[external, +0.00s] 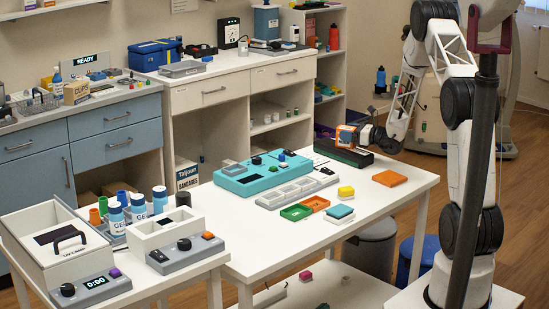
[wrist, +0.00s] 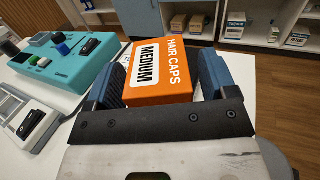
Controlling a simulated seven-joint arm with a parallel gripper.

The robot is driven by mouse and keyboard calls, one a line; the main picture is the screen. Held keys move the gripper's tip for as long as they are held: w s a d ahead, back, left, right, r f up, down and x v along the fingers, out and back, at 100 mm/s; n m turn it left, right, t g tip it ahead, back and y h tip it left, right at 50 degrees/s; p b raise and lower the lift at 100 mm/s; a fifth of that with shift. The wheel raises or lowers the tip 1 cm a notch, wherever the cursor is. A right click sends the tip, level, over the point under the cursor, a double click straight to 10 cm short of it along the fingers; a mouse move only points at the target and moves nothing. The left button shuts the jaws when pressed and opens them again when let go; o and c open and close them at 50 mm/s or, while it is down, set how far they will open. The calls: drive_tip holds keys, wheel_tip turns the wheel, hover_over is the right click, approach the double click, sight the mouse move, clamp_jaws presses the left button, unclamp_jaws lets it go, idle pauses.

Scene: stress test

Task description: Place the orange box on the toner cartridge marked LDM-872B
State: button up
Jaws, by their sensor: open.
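The orange box (external: 346,137) is at the back of the white table. In the wrist view it is a carton (wrist: 162,85) printed HAIR CAPS MEDIUM, lying between my blue fingers. My gripper (wrist: 165,72) is open around it, with one finger along each side; in the external view my gripper (external: 361,131) reaches in from the right. A long black block with a green lower edge (external: 338,155), perhaps the toner cartridge, lies directly below the box. I cannot tell whether the box touches it. No LDM-872B marking is readable.
A teal device (external: 262,176) and a grey tray (external: 297,190) stand left of the black block. A flat orange square (external: 390,178), a yellow block (external: 346,191) and small green and orange trays (external: 315,202) lie nearer the front. The table's right front is clear.

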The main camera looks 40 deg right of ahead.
drive_tip(key=v, duration=1.1)
drive_tip(key=shift+s, duration=0.1)
idle(0.4)
drive_tip(key=s+a+r+n+g+y, duration=0.1)
drive_tip(key=s+a+r+n+g, duration=0.3)
drive_tip(key=a, duration=0.6)
drive_tip(key=s+a+r+n+g+y, duration=0.2)
drive_tip(key=a+r+n+g, duration=0.35)
drive_tip(key=a, duration=0.55)
drive_tip(key=s+a+r+n+g+y, duration=0.15)
drive_tip(key=s+a+r+n, duration=0.25)
drive_tip(key=a+r+n, duration=0.45)
drive_tip(key=s+a+r+n+g+h, duration=0.1)
drive_tip(key=s+a+r+n+h, duration=0.1)
drive_tip(key=s, duration=0.7)
drive_tip(key=s+a+r+n+g+h, duration=0.1)
drive_tip(key=s+a+n+h, duration=0.4)
drive_tip(key=s, duration=0.4)
drive_tip(key=s+a+r+n+g+h, duration=0.1)
drive_tip(key=s+a+n+h, duration=0.3)
drive_tip(key=s, duration=0.5)
drive_tip(key=shift+s+a+r+n, duration=0.2)
drive_tip(key=shift+a+r+n, duration=0.6)
drive_tip(key=shift+a+n, duration=0.3)
